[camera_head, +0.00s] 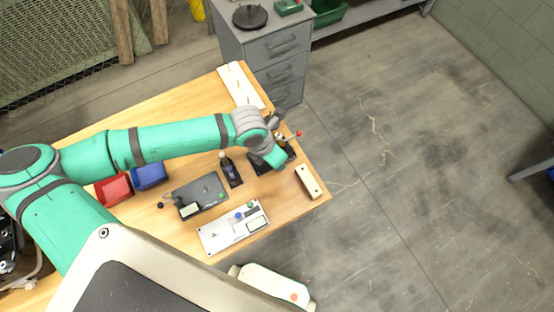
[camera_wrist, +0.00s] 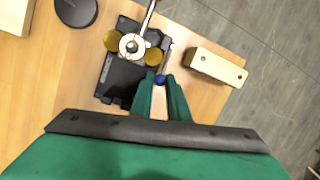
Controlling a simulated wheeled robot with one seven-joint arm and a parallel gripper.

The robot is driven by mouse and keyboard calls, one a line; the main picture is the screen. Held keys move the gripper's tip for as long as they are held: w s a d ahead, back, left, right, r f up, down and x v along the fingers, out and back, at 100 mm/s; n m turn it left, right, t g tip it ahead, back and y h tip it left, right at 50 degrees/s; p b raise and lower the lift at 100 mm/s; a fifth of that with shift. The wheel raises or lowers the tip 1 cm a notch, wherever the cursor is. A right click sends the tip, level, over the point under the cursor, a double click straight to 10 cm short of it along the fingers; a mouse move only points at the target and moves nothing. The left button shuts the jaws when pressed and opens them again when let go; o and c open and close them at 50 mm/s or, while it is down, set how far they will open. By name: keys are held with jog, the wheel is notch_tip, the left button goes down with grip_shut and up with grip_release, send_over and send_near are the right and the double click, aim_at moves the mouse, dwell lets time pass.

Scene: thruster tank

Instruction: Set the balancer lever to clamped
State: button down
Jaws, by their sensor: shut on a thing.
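The balancer is a black base (camera_wrist: 122,82) with a white hub (camera_wrist: 133,46), brass discs either side and a metal rod rising past the top of the wrist view. In the head view its dark base (camera_head: 258,166) is partly hidden under my arm. A thin metal lever with a blue knob (camera_wrist: 160,79) stands at the base's right side. My gripper (camera_wrist: 162,84) is shut on the lever at its blue knob, one green finger on each side. In the head view the knob is hidden.
A pale wooden block (camera_head: 308,181) lies right of the balancer, near the table edge; it also shows in the wrist view (camera_wrist: 216,66). A dark bottle-like item on a plate (camera_head: 231,170), a dark grey device (camera_head: 202,196) and a white panel (camera_head: 234,226) are to the left.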

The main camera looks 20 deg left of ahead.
jog(key=c, duration=1.7)
grip_release()
jog(key=shift+r, duration=0.1)
jog(key=v, duration=1)
jog(key=shift+s+r, duration=0.1)
jog(key=shift+r, duration=0.2)
